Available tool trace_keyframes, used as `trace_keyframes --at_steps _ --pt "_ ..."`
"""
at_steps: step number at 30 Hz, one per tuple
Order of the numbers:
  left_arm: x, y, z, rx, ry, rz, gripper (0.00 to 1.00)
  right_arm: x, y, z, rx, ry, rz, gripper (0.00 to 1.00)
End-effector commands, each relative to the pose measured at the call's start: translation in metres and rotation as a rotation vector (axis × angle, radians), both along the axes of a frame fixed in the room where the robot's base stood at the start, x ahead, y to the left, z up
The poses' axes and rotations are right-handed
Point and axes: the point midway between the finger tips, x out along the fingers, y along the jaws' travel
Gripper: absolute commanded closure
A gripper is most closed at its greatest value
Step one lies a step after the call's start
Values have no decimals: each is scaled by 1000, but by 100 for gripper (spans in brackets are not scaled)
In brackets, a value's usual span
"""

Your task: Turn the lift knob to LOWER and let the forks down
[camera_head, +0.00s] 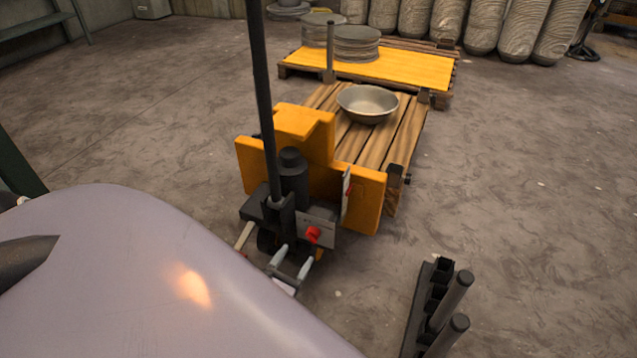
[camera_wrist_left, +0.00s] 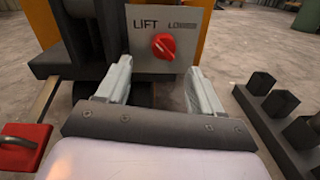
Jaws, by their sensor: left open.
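The red lift knob (camera_head: 313,234) sits on a pale plate (camera_head: 323,228) on the orange pallet truck (camera_head: 365,200). In the left wrist view the knob (camera_wrist_left: 163,46) shows between the words LIFT and LOWER, with a small pale mark seemingly on its upper-left, LIFT side. My left gripper (camera_head: 291,262) is open and empty in front of the plate, also seen in the left wrist view (camera_wrist_left: 158,70); its fingers stand either side, just below the knob, apart from it. The forks are hidden under the wooden pallet (camera_head: 403,135). My right gripper is out of view.
A metal bowl (camera_head: 368,103) rests on the pallet. The truck's tall dark handle (camera_head: 262,90) rises left of the knob. A red part (camera_wrist_left: 24,143) is at the wrist view's left. A dark rack (camera_head: 432,308) stands at lower right.

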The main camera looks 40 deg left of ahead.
Motion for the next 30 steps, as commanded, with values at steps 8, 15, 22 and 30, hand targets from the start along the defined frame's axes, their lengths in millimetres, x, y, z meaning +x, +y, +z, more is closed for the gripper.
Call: trace_keyframes --at_steps 8,15,22,30 --pt "18 2 -4 54 12 -38 34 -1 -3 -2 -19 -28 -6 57" --pt "53 11 -5 51 11 -36 34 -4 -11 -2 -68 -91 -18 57" --pt "68 14 -3 49 14 -35 34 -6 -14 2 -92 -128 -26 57" --pt "68 15 -2 49 14 -36 43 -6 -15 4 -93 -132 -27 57"
